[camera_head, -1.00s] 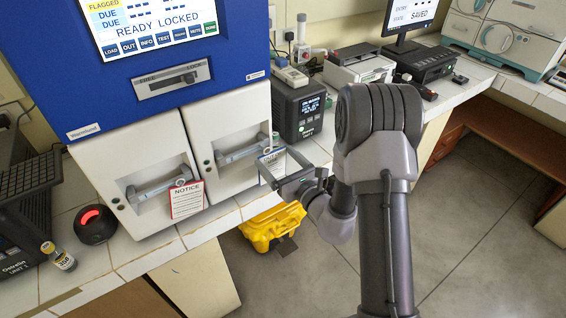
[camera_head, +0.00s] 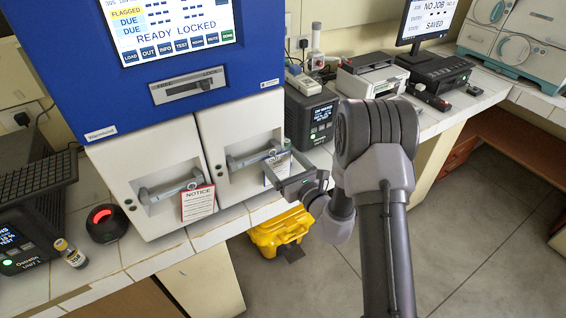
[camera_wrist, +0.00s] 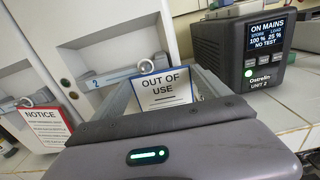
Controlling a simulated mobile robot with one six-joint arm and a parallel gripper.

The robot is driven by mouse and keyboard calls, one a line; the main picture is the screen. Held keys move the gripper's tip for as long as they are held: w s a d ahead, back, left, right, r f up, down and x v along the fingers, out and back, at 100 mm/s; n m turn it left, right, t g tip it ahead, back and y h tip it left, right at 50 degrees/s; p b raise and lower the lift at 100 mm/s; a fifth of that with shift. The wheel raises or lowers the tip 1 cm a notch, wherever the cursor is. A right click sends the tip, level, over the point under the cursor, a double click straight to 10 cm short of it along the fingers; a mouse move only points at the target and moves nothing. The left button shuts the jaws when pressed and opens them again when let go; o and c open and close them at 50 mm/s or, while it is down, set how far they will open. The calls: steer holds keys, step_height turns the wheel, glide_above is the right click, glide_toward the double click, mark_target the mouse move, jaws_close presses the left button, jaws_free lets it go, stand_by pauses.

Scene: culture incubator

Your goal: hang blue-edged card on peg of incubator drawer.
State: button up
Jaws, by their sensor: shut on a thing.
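The blue-edged card (camera_wrist: 166,88), a white card reading OUT OF USE, is upright between the two fingers of my gripper (camera_head: 280,163). The gripper is shut on it. The card also shows small in the head view (camera_head: 277,172), partly covered by the fingers. Drawer 2 (camera_head: 234,135), the right drawer of the incubator, is behind the card. A round peg end (camera_wrist: 147,66) shows at the right end of its handle, just above the card's top edge. I cannot tell whether the card is on the peg or only in front of it.
A red-edged NOTICE card (camera_head: 198,204) hangs at the left drawer's handle (camera_head: 168,190). A dark power unit (camera_head: 311,118) stands close right of the incubator. A red-lit round device (camera_head: 103,222) stands at left.

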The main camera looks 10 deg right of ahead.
steer(key=o, duration=1.1)
steer(key=shift+o, duration=0.2)
steer(key=v, duration=1.7)
steer(key=s+a+r+n+g+y, duration=0.3)
steer(key=a+r+n+g+y, duration=0.2)
steer(key=a+r+n+y, duration=0.45)
steer(key=s+a+n+g+h+b, duration=0.1)
steer(key=s+a+n+g+b, duration=0.1)
steer(key=s+a+n+g, duration=1)
steer(key=s+d+f+n+h, duration=0.2)
steer(key=s+d+n+h, duration=0.25)
steer(key=s+h, duration=0.25)
steer(key=w+d+r+n+t+h+b, duration=0.1)
steer(key=w+d+r+n+t+h, duration=0.1)
steer(key=d+r+t+h, duration=0.3)
steer(key=w+d, duration=0.1)
steer(key=d, duration=0.1)
steer(key=shift+d+r+t, duration=0.15)
steer(key=shift+d+t, duration=0.15)
